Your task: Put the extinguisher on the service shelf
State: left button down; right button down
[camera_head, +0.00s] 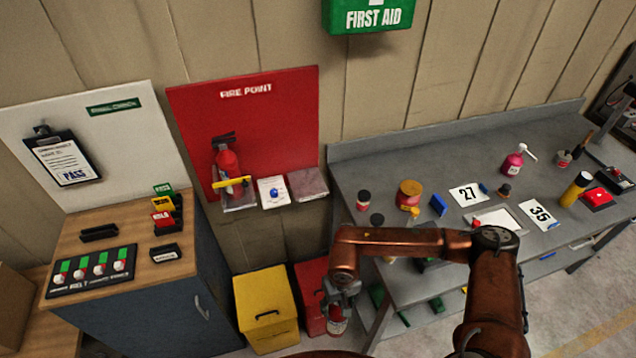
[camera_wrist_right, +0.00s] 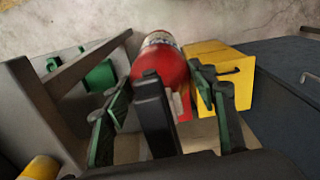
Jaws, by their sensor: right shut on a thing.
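My right gripper (camera_head: 342,295) hangs in front of the grey bench's left end. It is shut on a red extinguisher (camera_head: 337,323), held below the bench top. In the right wrist view the extinguisher (camera_wrist_right: 165,62) is a red cylinder with a pale label band, between the green-padded fingers; a black part of it points toward the camera. Another red extinguisher (camera_head: 227,162) hangs at the red fire point board (camera_head: 290,115). A lower shelf with green items (camera_head: 437,305) shows partly under the bench; my arm hides some of it. My left gripper is not in view.
A yellow bin (camera_head: 265,308) and a red bin (camera_head: 309,280) stand on the floor left of the gripper. The grey bench (camera_head: 350,160) carries bottles, cans and number cards. A blue cabinet (camera_head: 205,290) stands at left. Bench legs and frame are close beside the gripper.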

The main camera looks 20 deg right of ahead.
aim_at(309, 188)
jog(key=i, duration=0.95)
